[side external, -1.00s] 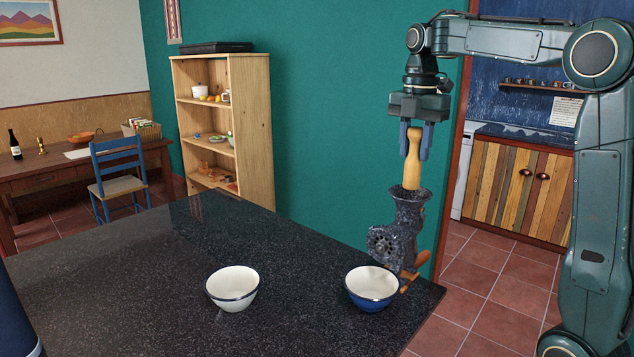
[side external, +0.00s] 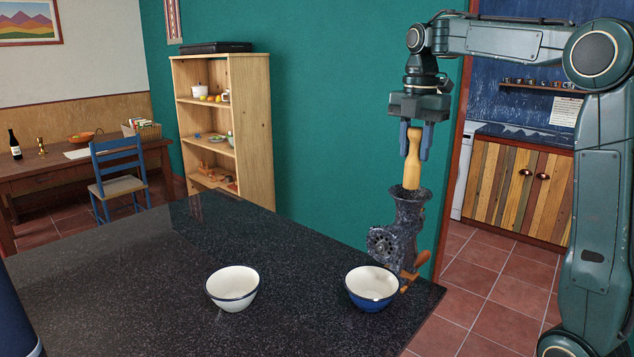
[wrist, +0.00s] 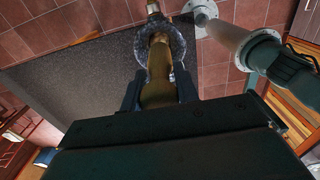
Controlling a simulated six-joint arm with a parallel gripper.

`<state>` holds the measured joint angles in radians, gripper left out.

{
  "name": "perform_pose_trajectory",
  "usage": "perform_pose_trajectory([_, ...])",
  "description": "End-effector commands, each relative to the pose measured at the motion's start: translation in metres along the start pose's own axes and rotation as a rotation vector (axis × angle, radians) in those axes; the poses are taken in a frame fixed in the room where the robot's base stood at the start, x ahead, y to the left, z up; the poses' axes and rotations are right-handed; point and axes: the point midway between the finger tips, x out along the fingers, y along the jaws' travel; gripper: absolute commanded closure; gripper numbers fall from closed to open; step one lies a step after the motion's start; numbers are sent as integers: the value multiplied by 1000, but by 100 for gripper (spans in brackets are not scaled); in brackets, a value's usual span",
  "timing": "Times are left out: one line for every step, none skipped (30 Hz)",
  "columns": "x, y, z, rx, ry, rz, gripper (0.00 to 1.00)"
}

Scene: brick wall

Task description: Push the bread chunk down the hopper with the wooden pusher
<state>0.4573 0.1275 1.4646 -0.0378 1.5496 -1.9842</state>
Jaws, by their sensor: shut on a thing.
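The wooden pusher (side external: 412,165) is upright, with its lower end inside the mouth of the dark speckled grinder's hopper (side external: 411,196). My gripper (side external: 414,152) is shut on the upper part of the pusher, above the hopper. In the wrist view the pusher (wrist: 159,65) runs from between the gripper's fingers (wrist: 160,95) into the round hopper rim (wrist: 178,46). The bread chunk is not visible in either view; the inside of the hopper is hidden by the pusher and the rim.
A blue bowl with a white inside (side external: 372,288) stands below the grinder's perforated plate (side external: 381,245). A white bowl with a dark rim (side external: 233,288) stands to its left. The grinder's wooden-handled crank (side external: 414,270) is near the right table edge. The dark tabletop (side external: 130,285) is clear at left.

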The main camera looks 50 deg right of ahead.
Motion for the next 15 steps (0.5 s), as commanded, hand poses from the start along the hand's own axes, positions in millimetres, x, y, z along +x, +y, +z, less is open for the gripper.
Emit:
perform_pose_trajectory([0, 0, 0, 0, 0, 0, 97])
perform_pose_trajectory([0, 0, 0, 0, 0, 0, 97])
perform_pose_trajectory([1, 0, 0, 0, 0, 0, 97])
perform_pose_trajectory([1, 0, 0, 0, 0, 0, 97])
perform_pose_trajectory([1, 0, 0, 0, 0, 0, 97])
perform_pose_trajectory([2, 0, 0, 0, 0, 0, 97])
perform_pose_trajectory([2, 0, 0, -1, 0, 0, 97])
perform_pose_trajectory([3, 0, 0, -1, 0, 1, 97])
perform_pose_trajectory([3, 0, 0, 0, 0, 1, 97])
perform_pose_trajectory([3, 0, 0, -1, 0, 1, 97])
perform_pose_trajectory([4, 0, 0, 0, 0, 1, 97])
perform_pose_trajectory([4, 0, 0, 0, 0, 1, 97])
perform_pose_trajectory([5, 0, 0, 0, 0, 1, 97])
perform_pose_trajectory([5, 0, 0, 0, 0, 1, 97])
perform_pose_trajectory([6, 0, 0, 0, 0, 1, 97])
